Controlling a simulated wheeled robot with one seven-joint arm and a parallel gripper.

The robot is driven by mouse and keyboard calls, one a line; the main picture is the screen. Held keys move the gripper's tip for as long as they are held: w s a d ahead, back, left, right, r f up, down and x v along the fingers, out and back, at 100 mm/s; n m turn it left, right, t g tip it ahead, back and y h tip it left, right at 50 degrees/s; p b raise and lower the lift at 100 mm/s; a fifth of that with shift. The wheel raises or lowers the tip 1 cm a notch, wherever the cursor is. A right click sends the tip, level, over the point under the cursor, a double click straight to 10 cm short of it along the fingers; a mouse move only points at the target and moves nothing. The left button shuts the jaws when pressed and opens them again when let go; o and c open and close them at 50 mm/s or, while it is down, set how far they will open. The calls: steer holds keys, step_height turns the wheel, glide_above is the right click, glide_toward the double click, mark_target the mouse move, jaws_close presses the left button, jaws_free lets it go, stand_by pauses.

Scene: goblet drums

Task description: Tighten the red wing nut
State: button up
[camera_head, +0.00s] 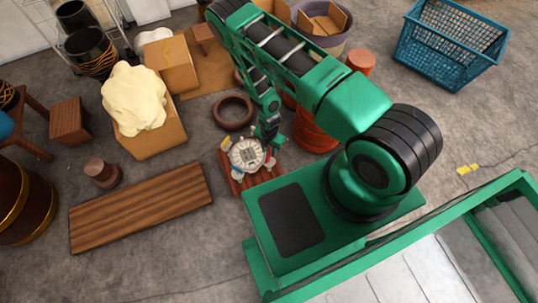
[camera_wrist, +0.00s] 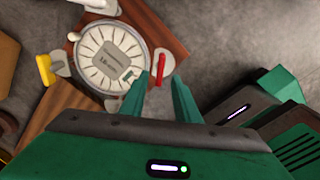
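The red wing nut (camera_wrist: 161,69) stands on a grey lug at the right rim of a round drum (camera_wrist: 83,45) with a pale, dial-like head. My gripper (camera_wrist: 161,77) is open, its two green fingers apart. In the wrist view the red nut shows between and just beyond the fingertips; I cannot tell the depth gap or any contact. A yellow wing nut (camera_wrist: 44,69) sits at the drum's left rim, and a white one (camera_wrist: 96,4) at the top. In the head view my gripper (camera_head: 271,141) is at the drum's (camera_head: 246,155) upper right edge.
The drum lies on a small reddish-brown wooden board (camera_head: 236,185). A dark ring (camera_head: 233,112) lies behind it and an orange-red drum (camera_head: 316,132) stands close to its right. A wooden plank (camera_head: 140,208) lies to the left, with bare floor between.

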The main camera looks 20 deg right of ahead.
mark_target(269, 156)
steer(key=shift+f, duration=2.45)
steer(key=shift+c, duration=0.6)
jaws_close()
